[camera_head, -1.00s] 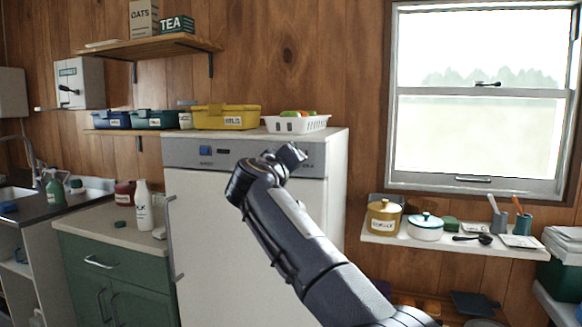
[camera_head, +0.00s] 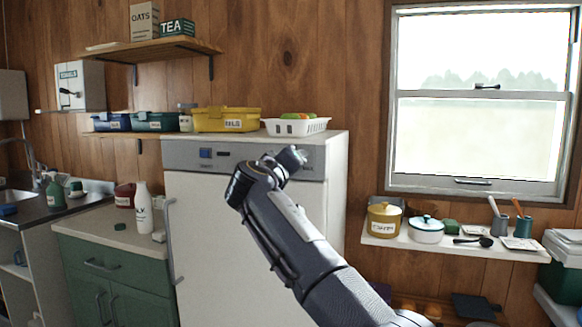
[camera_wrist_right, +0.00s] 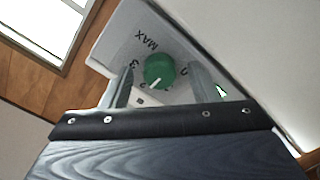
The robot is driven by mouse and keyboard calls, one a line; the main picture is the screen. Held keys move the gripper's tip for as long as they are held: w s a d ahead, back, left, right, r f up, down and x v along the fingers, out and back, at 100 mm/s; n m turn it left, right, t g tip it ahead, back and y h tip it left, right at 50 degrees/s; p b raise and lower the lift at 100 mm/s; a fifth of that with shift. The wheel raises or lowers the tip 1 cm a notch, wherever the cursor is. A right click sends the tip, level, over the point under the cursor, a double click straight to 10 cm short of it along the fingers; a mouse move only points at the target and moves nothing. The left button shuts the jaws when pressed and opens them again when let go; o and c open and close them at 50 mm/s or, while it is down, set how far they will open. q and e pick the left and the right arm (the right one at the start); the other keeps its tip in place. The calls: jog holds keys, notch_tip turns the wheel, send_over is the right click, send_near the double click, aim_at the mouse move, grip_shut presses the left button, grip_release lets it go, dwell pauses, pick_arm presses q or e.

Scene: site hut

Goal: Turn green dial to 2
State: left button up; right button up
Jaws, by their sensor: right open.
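The green dial (camera_wrist_right: 160,70) is a round knob with a white pointer line on the light grey fridge panel, seen in the right wrist view. Printed marks around it include MAX and 3; others are partly hidden. The pointer is at the lower left of the knob in that view. My right gripper (camera_wrist_right: 163,86) is open, with one finger on each side of the dial; I cannot tell whether they touch it. In the head view my right gripper (camera_head: 284,160) is at the panel and covers most or all of the dial. My left gripper is out of view.
The white fridge (camera_head: 235,235) carries the grey control panel (camera_head: 185,154) with a blue square. A yellow bin (camera_head: 210,120) and white basket (camera_head: 300,126) stand above it. A window (camera_head: 480,140) and a shelf with pots (camera_head: 455,244) are right. A counter with bottles is left.

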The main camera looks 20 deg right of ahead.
jog(key=b+v, duration=0.1)
jog(key=v, duration=0.6)
jog(key=shift+s+a+b, duration=0.2)
jog(key=shift+s+b, duration=0.1)
jog(key=shift+b, duration=0.1)
jog(key=s+d+f+g+y, duration=0.3)
jog(key=d+f+g, duration=0.1)
jog(key=d+f, duration=0.8)
jog(key=s+d+f+m+g+y, duration=0.1)
jog(key=s+d+f+g+y, duration=0.15)
jog(key=s+f, duration=0.6)
jog(key=s+a+f+m+g+y, duration=0.1)
jog(key=s+a+f+y, duration=0.3)
jog(key=s+f, duration=0.75)
jog(key=s+a+f+m+g+y, duration=0.2)
jog(key=s+a+f+y, duration=0.25)
jog(key=s+f, duration=0.75)
jog(key=s+r+p, duration=0.3)
jog(key=r+p, duration=1.8)
jog(key=r, duration=0.3)
jog(key=shift+s+a, duration=0.2)
jog(key=shift+a, duration=0.1)
